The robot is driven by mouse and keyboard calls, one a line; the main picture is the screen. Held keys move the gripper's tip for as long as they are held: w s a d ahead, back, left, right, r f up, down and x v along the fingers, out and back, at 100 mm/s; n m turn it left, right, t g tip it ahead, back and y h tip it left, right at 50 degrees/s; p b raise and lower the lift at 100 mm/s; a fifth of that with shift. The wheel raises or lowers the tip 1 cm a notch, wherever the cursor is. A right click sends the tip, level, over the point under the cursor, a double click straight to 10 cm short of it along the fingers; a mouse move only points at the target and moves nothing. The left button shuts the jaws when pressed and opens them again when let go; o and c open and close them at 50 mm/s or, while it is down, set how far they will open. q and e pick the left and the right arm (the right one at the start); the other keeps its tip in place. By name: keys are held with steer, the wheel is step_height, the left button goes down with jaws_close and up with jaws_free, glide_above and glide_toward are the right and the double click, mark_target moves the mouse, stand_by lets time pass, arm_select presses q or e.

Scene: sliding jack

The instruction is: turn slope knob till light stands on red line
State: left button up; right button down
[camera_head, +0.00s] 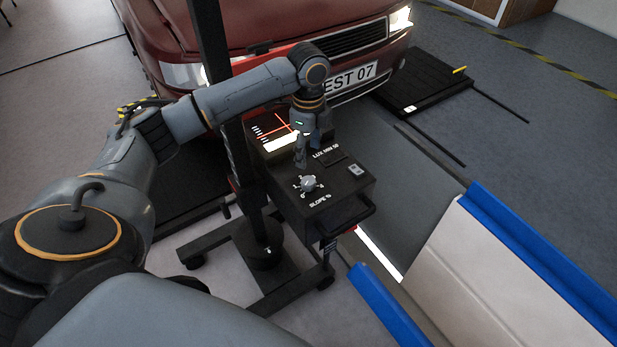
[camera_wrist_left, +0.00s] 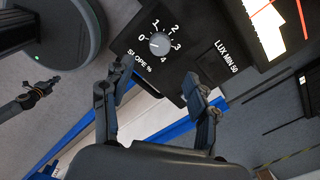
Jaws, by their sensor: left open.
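The slope knob (camera_head: 308,183) is a small grey knob on the top of the black tester box (camera_head: 345,185). In the left wrist view the knob (camera_wrist_left: 160,43) sits inside a dial numbered 0 to 4, its pale mark seemingly toward 0. The white light patch (camera_head: 281,142) lies in the box's screen near red lines (camera_head: 282,125); the left arm partly hides the screen. My left gripper (camera_head: 300,160) is open and empty above the box, pointing down near the knob, apart from it. What looks like my right gripper (camera_wrist_left: 40,88) shows small in the left wrist view, its fingers unclear.
A dark column (camera_head: 210,60) rises left of the box, on a wheeled base (camera_head: 265,255). A red car (camera_head: 260,25) stands behind. A handle (camera_head: 350,222) juts from the box's near side. Blue-edged ramps or rails (camera_head: 540,250) lie to the right.

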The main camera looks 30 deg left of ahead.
mark_target(308, 181)
arm_select(q)
step_height(308, 181, down, 11)
steer(key=shift+r, duration=0.1)
stand_by(0.3)
steer(key=c, duration=1.2)
